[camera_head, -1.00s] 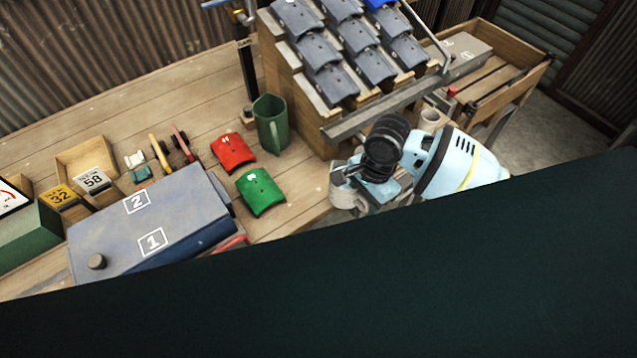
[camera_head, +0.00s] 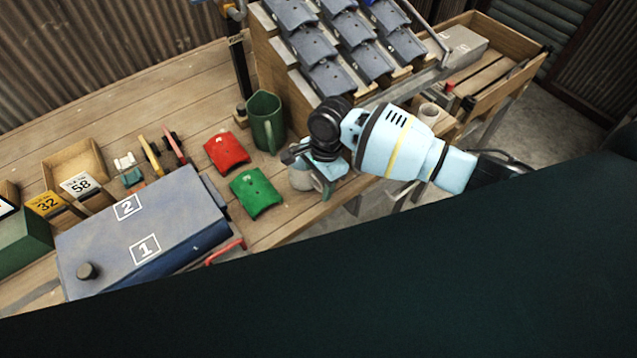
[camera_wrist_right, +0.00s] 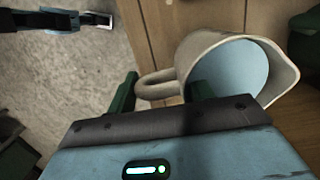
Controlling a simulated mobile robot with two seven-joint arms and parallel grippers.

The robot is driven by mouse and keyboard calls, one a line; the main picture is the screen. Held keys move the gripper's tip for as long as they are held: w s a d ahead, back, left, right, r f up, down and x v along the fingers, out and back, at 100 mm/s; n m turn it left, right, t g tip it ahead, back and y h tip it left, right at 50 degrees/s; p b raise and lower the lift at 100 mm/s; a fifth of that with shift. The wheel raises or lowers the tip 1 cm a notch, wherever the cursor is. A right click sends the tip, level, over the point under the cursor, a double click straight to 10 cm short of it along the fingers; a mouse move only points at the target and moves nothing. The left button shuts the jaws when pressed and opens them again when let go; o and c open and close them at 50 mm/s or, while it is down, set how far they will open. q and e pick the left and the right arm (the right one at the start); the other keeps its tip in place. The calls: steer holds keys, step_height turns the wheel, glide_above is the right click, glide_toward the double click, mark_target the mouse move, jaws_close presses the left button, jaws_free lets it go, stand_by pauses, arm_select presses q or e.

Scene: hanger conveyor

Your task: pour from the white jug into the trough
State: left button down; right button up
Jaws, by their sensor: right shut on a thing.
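The white jug (camera_head: 302,179) is at the front edge of the bench, right of the green curved tile. My right gripper (camera_head: 320,165) is shut on its handle. In the right wrist view the jug (camera_wrist_right: 245,75) shows its open mouth and pale blue inside, and the handle lies between the fingers (camera_wrist_right: 164,92). I cannot tell whether the jug touches the bench. The grey trough (camera_head: 412,84) runs below the sloped rows of tiles, behind my right forearm, which hides part of it. My left gripper is not in view.
A green mug (camera_head: 266,122) stands behind the jug. A red tile (camera_head: 227,151) and a green tile (camera_head: 256,193) lie to its left. A blue box (camera_head: 150,225) stands further left. The tiled rack (camera_head: 325,45) rises behind. A dark surface covers the lower picture.

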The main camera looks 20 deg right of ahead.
steer(key=shift+f, duration=0.65)
steer(key=o, duration=1.4)
steer(key=shift+d+f, duration=0.1)
steer(key=shift+f, duration=0.05)
steer(key=shift+f+b, duration=0.25)
steer(key=shift+b, duration=0.05)
step_height(320, 180, up, 8)
steer(key=d+p, duration=0.1)
steer(key=shift+w+d, duration=0.2)
steer(key=shift+w, duration=0.1)
